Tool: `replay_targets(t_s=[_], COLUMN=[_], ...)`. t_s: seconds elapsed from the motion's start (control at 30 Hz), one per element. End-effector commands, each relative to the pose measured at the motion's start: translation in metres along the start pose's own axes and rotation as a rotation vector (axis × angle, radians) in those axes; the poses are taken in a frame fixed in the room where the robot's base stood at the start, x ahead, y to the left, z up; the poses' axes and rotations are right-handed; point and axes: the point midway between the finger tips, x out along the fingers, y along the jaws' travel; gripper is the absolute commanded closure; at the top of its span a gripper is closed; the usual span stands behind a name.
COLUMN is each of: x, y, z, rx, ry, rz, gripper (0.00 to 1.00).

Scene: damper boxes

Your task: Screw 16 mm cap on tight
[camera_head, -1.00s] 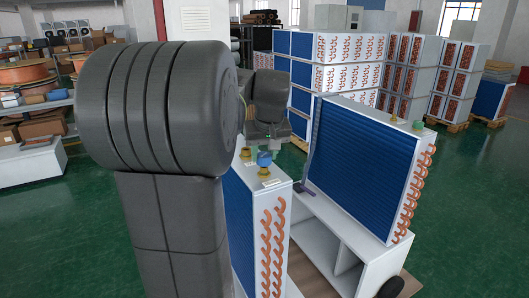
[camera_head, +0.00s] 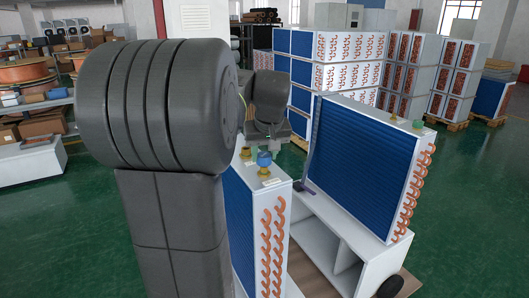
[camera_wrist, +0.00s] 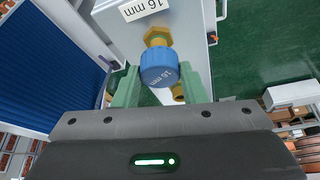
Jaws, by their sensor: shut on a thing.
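The blue cap (camera_wrist: 158,68), marked 16 mm, sits over a brass fitting (camera_wrist: 158,36) on the white top of a coil unit. The unit's label (camera_wrist: 143,8) also reads 16 mm. My gripper (camera_wrist: 160,82) has its green fingers on either side of the cap and is shut on it. In the head view the blue cap (camera_head: 264,158) stands upright on its brass fitting, just below my wrist. A second brass fitting (camera_head: 245,153) is to its left and has no cap. How far the cap is threaded cannot be seen.
A second coil unit (camera_head: 362,165) stands close on the right, with a green cap (camera_head: 418,124) and a brass fitting on top. Stacked coil units (camera_head: 330,75) stand behind. Shelves with cartons (camera_head: 28,95) are at the far left. Green floor (camera_head: 470,200) is free at the right.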

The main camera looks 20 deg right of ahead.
Motion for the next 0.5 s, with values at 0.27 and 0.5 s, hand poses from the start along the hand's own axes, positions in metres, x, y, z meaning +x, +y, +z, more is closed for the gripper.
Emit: replay_targets(t_s=[0.27,0.5], x=[0.0051,0.0049], y=[0.0000,0.0000], z=[0.0021,0.0020], rx=[0.000,0.000], ry=[0.000,0.000], rz=[0.000,0.000], gripper=[0.84,0.84])
